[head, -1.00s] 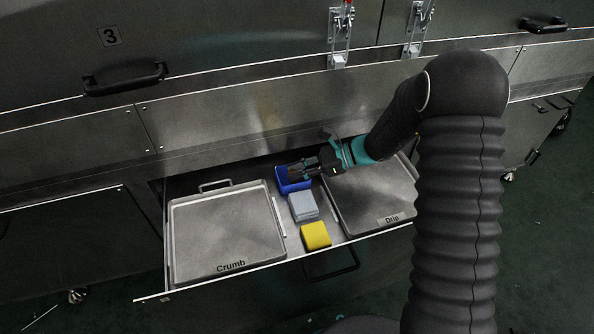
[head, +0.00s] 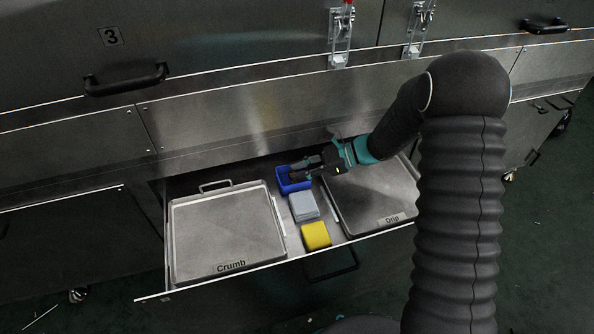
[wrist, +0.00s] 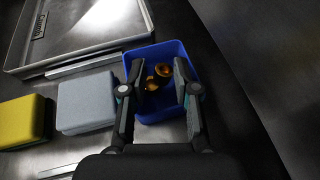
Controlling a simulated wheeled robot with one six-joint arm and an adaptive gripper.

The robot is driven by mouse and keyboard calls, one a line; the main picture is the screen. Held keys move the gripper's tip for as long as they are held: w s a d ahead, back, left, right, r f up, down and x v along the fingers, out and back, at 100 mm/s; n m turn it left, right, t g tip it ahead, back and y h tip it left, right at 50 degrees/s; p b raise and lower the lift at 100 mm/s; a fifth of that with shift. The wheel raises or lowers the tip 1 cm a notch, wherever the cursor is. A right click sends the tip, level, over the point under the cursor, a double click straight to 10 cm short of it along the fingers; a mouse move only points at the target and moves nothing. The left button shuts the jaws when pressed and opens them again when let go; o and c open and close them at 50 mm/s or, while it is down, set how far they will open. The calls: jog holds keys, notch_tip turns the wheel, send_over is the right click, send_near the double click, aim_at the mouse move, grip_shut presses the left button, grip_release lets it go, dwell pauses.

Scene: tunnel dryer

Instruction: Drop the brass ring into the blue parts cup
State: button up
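The blue parts cup (wrist: 163,51) stands in the open drawer; in the head view the blue cup (head: 283,186) is at the back, between two trays. My gripper (wrist: 160,72) is over the cup, its two fingers apart and pointing down into it. Brass-coloured pieces show between the fingers, inside the cup's outline: a round ring-like one (wrist: 163,70) and a darker one (wrist: 151,83) beside it. Dark gaps separate them from both fingers. I cannot tell exactly how deep they lie. In the head view my gripper (head: 300,169) hides part of the cup.
A grey block (head: 304,207) and a yellow block (head: 315,236) lie in front of the cup. The Crumb tray (head: 225,230) is to the left, the Drip tray (head: 370,200) to the right under my arm. The cabinet front (head: 250,100) rises behind.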

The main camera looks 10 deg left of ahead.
jog(key=v, duration=1.1)
jog(key=shift+w+d+f, duration=0.1)
jog(key=shift+d, duration=0.05)
jog(key=s+d+r+n+t+h, duration=0.4)
jog(key=s+d+r+n+h, duration=0.2)
jog(key=s+d, duration=0.4)
jog(key=s+d+r+n+t+h, duration=0.5)
jog(key=s+d+r+n, duration=0.3)
jog(key=s, duration=0.7)
notch_tip(320, 180, up, 2)
jog(key=shift+s+d+r+n+h, duration=0.1)
jog(key=shift+s+d+n+h, duration=0.25)
jog(key=shift+d+h, duration=0.55)
